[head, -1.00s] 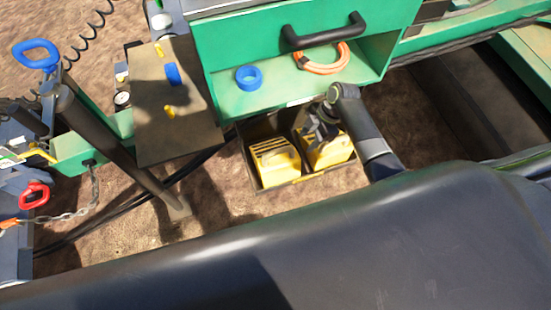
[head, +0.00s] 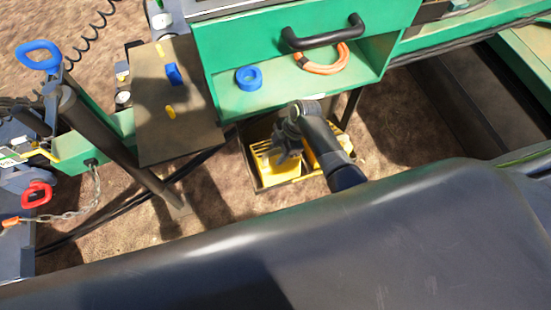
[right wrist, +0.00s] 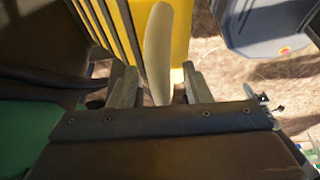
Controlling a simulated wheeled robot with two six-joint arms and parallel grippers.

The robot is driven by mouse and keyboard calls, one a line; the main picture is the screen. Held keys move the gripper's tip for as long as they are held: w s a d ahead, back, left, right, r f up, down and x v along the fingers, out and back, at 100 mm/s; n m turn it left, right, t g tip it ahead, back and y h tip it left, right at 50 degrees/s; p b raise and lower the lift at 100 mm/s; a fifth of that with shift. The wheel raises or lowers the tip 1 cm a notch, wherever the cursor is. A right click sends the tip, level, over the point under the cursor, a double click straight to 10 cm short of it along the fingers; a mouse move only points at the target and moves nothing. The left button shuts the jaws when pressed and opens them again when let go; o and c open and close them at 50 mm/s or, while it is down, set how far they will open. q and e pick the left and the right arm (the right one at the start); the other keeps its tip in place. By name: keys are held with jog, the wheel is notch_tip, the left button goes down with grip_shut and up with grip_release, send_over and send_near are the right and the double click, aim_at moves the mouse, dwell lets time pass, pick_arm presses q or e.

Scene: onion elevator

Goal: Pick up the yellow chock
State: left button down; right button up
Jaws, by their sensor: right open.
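Yellow chocks (head: 284,174) sit in a dark open bin (head: 246,160) on the ground below the green cabinet. My right gripper (head: 283,152) is over the bin and covers part of them. In the right wrist view, a yellow chock (right wrist: 181,30) with ridged, slotted sides lies just beyond the fingers. My right gripper (right wrist: 157,82) is open there, its two fingers apart. A pale, long, rounded piece (right wrist: 157,45) shows between them; I cannot tell if it belongs to the chock. Contact is not clear. My left gripper is out of view.
The green cabinet (head: 290,100) with a black handle (head: 322,36) overhangs the bin's back. Its shelf holds a blue ring (head: 249,78) and an orange coil (head: 322,62). A dark slanted post (head: 115,145) stands to the left. Bare ground lies left of the bin.

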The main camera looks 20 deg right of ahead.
grip_shut()
dwell(1.4)
jog(key=shift+w+r, duration=0.1)
jog(key=shift+r, duration=0.05)
